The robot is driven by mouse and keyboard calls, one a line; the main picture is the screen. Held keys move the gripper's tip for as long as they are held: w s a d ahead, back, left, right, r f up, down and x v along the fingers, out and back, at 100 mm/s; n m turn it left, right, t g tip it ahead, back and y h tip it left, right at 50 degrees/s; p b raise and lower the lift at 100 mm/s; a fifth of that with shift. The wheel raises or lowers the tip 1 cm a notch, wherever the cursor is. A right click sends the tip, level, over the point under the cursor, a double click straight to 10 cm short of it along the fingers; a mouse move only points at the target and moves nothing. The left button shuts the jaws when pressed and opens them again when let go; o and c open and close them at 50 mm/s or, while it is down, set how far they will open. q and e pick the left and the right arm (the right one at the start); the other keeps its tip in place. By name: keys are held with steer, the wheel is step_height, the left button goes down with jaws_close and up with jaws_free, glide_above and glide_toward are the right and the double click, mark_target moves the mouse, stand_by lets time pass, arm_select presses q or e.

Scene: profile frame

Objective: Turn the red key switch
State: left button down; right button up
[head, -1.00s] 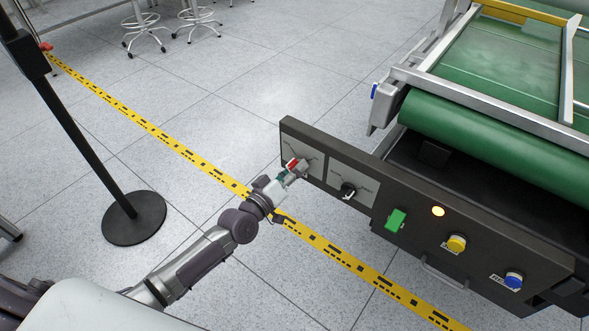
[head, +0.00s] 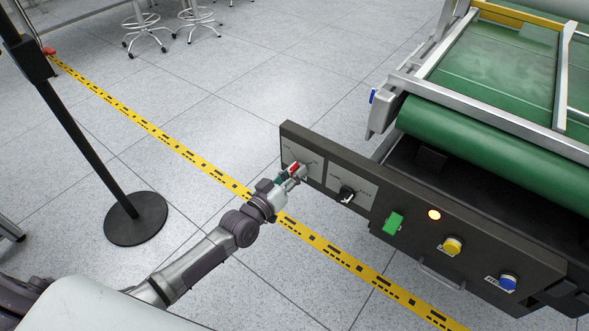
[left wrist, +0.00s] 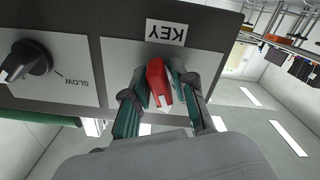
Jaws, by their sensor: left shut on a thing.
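The red key switch (head: 294,167) is on a pale plate at the left end of the dark control panel (head: 452,222). In the left wrist view the red key (left wrist: 157,80) stands out from the plate, slightly tilted, beside an upside-down KEY label (left wrist: 167,32). My left gripper (head: 291,173) is at the switch, with its teal-padded fingers (left wrist: 160,90) shut on either side of the red key. The fingers hide part of the key's sides and base. My right gripper is in neither view.
A black knob (head: 346,194) with a SLOW mark sits beside the key plate. A green conveyor (head: 490,150) stands behind. A black post (head: 133,218) stands left.

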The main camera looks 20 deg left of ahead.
arm_select(q)
steer(key=m+p, duration=0.3)
steer(key=m, duration=0.8)
steer(key=shift+p, duration=0.4)
steer(key=shift+a+m, duration=0.1)
steer(key=shift+m, duration=1.2)
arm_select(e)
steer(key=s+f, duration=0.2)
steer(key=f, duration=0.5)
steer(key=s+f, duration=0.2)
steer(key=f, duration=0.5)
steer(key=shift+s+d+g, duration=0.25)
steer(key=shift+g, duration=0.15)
arm_select(q)
steer(key=shift+f, duration=0.1)
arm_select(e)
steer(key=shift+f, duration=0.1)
arm_select(q)
steer(key=c, duration=1.1)
jaws_free()
steer(key=shift+c, duration=0.2)
steer(key=shift+s, duration=0.1)
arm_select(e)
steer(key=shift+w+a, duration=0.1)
arm_select(q)
steer(key=v, duration=1.1)
steer(key=shift+s+a, duration=0.15)
steer(key=shift+s, duration=0.25)
